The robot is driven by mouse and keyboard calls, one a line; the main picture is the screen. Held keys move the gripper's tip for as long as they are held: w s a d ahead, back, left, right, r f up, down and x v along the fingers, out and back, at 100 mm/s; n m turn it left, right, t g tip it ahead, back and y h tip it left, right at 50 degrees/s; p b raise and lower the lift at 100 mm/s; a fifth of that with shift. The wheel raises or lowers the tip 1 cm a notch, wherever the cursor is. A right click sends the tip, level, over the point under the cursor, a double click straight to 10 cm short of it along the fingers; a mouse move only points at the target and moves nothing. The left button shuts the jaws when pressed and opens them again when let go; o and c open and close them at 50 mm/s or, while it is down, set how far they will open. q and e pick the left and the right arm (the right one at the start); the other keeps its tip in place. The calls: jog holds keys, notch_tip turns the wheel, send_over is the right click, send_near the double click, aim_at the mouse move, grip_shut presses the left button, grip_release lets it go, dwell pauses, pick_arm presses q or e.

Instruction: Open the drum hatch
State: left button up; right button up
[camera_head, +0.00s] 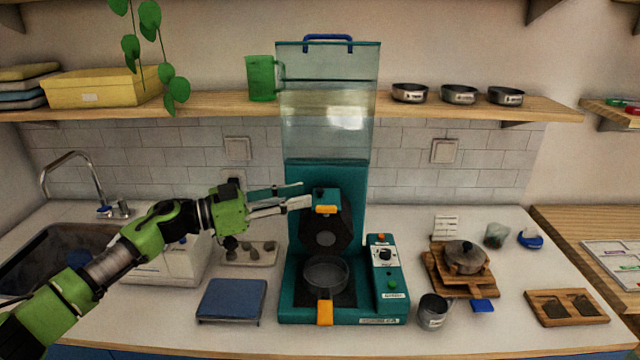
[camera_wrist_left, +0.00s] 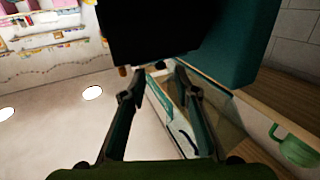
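The teal machine (camera_head: 300,295) stands in the middle of the counter. Its dark, many-sided drum (camera_head: 325,238) has an orange tab (camera_head: 326,209) at its top front, which looks like the hatch handle. The hatch looks shut. My left gripper (camera_head: 306,193) comes in from the left, its fingertips just left of and slightly above the orange tab. Its fingers are apart with nothing between them; contact with the drum cannot be told. In the left wrist view the open gripper (camera_wrist_left: 160,70) points at the black drum (camera_wrist_left: 150,30). My right gripper is not in view.
A tall clear hopper (camera_head: 328,110) rises above the machine past the shelf (camera_head: 200,104). A pan (camera_head: 325,273) with an orange handle sits below the drum. A control box (camera_head: 385,280) stands at the right. A blue-topped scale (camera_head: 232,299) lies at the left.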

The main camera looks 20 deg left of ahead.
aim_at(316, 192)
pick_arm(q)
jog(key=p+x, duration=0.1)
jog(key=x, duration=0.5)
grip_shut()
